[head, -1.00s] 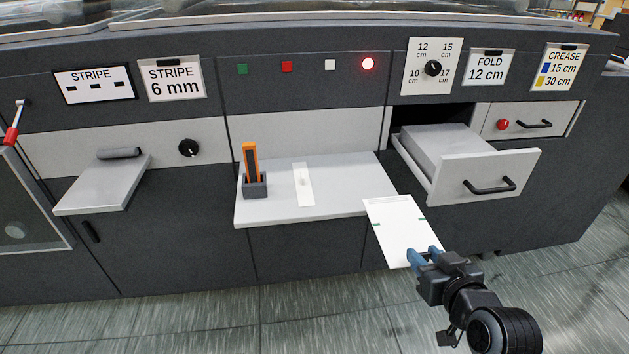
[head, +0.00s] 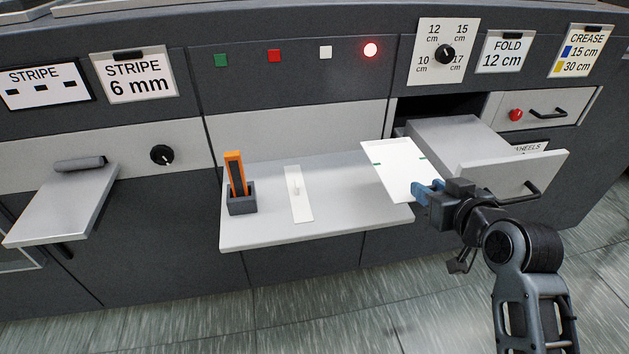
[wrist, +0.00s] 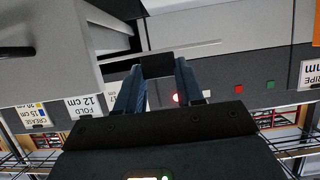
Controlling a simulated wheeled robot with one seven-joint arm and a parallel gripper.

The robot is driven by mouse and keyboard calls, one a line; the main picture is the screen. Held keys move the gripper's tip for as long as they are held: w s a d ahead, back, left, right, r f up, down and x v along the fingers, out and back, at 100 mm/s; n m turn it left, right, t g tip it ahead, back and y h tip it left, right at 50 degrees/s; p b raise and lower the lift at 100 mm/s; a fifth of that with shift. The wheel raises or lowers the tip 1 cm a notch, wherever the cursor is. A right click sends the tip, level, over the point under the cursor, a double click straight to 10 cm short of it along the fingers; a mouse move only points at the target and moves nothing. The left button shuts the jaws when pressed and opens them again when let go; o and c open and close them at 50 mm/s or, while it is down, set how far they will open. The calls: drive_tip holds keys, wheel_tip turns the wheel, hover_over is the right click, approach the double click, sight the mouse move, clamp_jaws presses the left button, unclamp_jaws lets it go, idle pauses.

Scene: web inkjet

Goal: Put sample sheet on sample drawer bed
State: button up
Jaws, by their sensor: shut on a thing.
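My gripper (head: 428,190) is shut on the near right edge of the white sample sheet (head: 392,166), which has small green marks at its sides. In the head view the sheet is held in front of the pulled-out sample drawer, overlapping the right end of the shelf in the picture. The drawer's raised grey bed (head: 455,138) is to the sheet's right and behind my gripper. In the wrist view my gripper (wrist: 158,66) shows its blue fingers, and the sheet (wrist: 180,50) shows nearly edge-on as a thin strip beyond them.
The light grey shelf (head: 265,233) carries an orange tool in a dark holder (head: 240,195) and a narrow white strip (head: 298,197). The drawer front (head: 515,172) with its dark handle stands out on the right. A smaller platform (head: 60,205) juts out on the left.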

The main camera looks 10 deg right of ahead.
drive_tip(key=p, duration=0.1)
hover_over(361, 226)
wheel_tip(361, 226, down, 7)
drive_tip(key=shift+f, duration=2)
drive_tip(key=shift+f, duration=0.2)
drive_tip(key=o, duration=1)
drive_tip(key=shift+r, duration=0.1)
